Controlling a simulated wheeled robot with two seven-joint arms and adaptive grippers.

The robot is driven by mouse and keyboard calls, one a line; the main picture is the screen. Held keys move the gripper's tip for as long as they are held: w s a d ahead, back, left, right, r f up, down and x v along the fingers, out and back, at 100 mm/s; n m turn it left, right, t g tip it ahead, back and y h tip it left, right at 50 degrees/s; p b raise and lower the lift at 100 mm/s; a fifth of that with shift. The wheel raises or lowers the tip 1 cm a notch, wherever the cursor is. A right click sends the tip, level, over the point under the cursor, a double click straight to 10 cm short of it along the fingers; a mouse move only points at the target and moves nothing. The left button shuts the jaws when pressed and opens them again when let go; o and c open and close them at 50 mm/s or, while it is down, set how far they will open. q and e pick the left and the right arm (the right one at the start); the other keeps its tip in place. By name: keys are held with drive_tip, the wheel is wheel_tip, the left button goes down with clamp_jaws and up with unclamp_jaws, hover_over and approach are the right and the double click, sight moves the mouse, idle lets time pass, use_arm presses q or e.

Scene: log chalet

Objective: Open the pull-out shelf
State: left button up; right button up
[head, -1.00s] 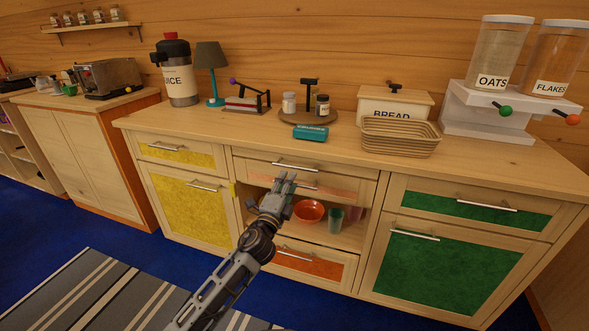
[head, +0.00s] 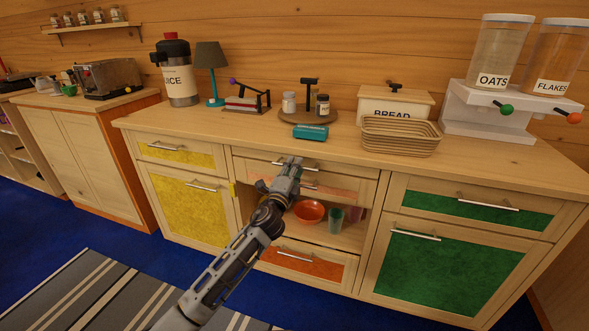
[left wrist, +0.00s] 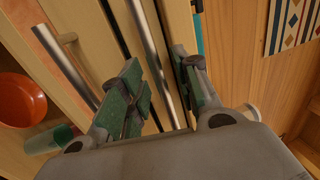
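The pull-out shelf is most likely the plain wooden front (head: 345,173) right under the countertop in the middle of the cabinet, flush with it. Its metal bar handle (head: 312,168) is partly hidden by my left gripper (head: 290,163). In the left wrist view, my left gripper (left wrist: 160,88) is open. Its green-padded fingers stand on either side of a metal bar handle (left wrist: 152,45), with gaps visible between bar and fingers. My right gripper is not in view.
Below are a pinkish front with its own handle (left wrist: 67,62), an open niche with a red bowl (head: 308,211) and green cup (head: 335,218), and an orange drawer (head: 310,265). A teal box (head: 311,132) and a basket (head: 400,138) stand on the counter above.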

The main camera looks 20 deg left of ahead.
use_arm(q)
drive_tip(key=shift+w, duration=0.3)
drive_tip(key=shift+r, duration=0.1)
clamp_jaws()
